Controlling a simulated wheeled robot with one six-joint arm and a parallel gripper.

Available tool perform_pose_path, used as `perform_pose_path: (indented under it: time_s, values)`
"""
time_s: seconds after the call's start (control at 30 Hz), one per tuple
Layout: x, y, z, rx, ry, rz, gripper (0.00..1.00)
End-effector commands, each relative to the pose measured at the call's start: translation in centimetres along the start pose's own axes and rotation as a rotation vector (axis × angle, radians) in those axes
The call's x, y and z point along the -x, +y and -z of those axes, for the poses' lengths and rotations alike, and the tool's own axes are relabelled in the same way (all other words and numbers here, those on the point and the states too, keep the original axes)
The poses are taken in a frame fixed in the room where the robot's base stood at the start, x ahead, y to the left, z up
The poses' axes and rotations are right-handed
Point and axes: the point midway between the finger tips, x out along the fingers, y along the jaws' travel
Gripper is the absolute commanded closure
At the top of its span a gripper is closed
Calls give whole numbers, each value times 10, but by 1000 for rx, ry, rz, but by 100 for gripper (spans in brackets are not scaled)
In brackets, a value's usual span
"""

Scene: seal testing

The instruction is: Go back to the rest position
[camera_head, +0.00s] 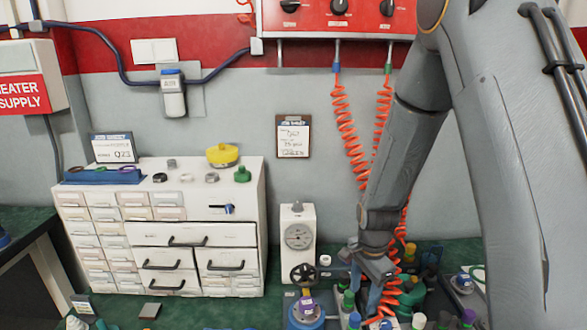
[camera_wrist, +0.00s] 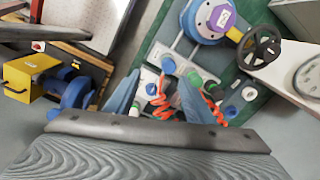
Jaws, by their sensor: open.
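My gripper (camera_head: 376,295) hangs at the end of my arm, fingers pointing down, over the right part of the green bench in the head view. In the wrist view my gripper (camera_wrist: 155,92) shows two blue-grey fingers spread apart with nothing held between them. Below and beyond the fingers are small coloured caps and fittings. Orange coiled hose (camera_head: 347,135) passes close behind my gripper in the head view, and part of it (camera_wrist: 158,100) shows between the fingers in the wrist view. I cannot tell whether it touches them.
A blue flanged valve (camera_head: 305,311) with a dark handwheel stands left of my gripper. A white gauge box (camera_head: 298,240) is behind it. A white drawer cabinet (camera_head: 190,237) stands further left. Coloured bottles crowd the bench around my gripper. A red panel (camera_head: 365,18) hangs above.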

Motion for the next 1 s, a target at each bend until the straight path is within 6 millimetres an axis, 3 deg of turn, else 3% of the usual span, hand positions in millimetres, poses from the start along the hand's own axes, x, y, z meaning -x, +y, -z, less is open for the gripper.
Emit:
perform_pose_path:
  time_s: [0.03, 0.1, 0.4, 0.63, 1.0]
  values:
    - [20, 9, -4, 100, 5, 12, 51]
    - [42, 23, -9, 252, 10, 19, 51]
    - [110, 90, -37, 877, 40, 38, 51]
    - [130, 123, -50, 1152, 57, 41, 51]
    - [132, 127, -52, 1197, 58, 40, 51]
